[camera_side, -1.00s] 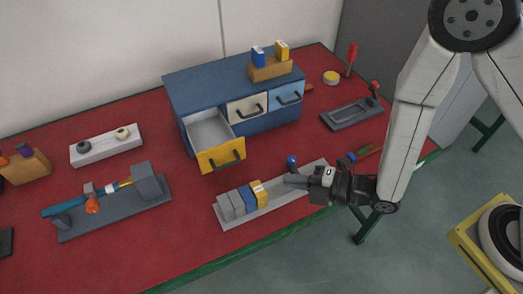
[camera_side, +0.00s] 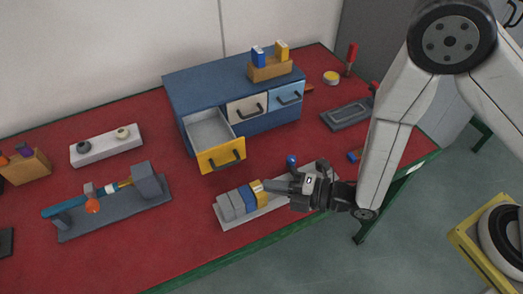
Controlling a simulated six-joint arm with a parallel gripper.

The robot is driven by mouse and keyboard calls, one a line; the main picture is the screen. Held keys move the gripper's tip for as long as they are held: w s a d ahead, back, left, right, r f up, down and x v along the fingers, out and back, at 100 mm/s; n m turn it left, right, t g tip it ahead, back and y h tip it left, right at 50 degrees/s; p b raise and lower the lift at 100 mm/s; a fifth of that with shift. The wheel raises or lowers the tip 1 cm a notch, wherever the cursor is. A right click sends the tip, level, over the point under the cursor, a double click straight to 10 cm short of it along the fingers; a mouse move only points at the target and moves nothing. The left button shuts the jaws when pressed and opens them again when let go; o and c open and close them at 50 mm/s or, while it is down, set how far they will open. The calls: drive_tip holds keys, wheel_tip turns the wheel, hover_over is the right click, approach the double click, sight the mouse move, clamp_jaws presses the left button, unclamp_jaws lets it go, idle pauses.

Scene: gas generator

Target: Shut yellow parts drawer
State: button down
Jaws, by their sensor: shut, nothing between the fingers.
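The yellow parts drawer (camera_side: 222,156) is pulled out of the left side of the blue cabinet (camera_side: 208,87). Its grey inside shows and looks empty. A dark handle is on its yellow front. My gripper (camera_side: 268,186) is shut and empty, pointing left. In the picture it is below and to the right of the drawer front, apart from it, over the light tray (camera_side: 285,196) and close to the yellow block (camera_side: 258,194). I cannot tell whether it touches that block.
Grey and blue blocks (camera_side: 238,202) stand on the tray left of my gripper. A blue-topped peg (camera_side: 291,160) stands behind it. A white drawer (camera_side: 246,108) and a light blue drawer (camera_side: 288,94) are shut.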

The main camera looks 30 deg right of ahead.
sight(223, 152)
drive_tip(key=x, duration=0.5)
drive_tip(key=shift+w+a, duration=0.2)
drive_tip(key=shift+a, duration=0.05)
drive_tip(key=w, duration=0.2)
drive_tip(key=shift+w+a+f, duration=0.2)
drive_tip(key=shift+w+f, duration=0.1)
drive_tip(key=shift+w, duration=0.1)
drive_tip(key=shift+w+f, duration=0.2)
drive_tip(key=shift+w, duration=0.55)
drive_tip(key=shift+w, duration=4.35)
drive_tip(key=shift+s, duration=0.15)
drive_tip(key=shift+s+r, duration=0.25)
drive_tip(key=shift+s, duration=0.55)
drive_tip(key=shift+s+r, duration=0.2)
drive_tip(key=shift+s, duration=0.75)
drive_tip(key=v, duration=1)
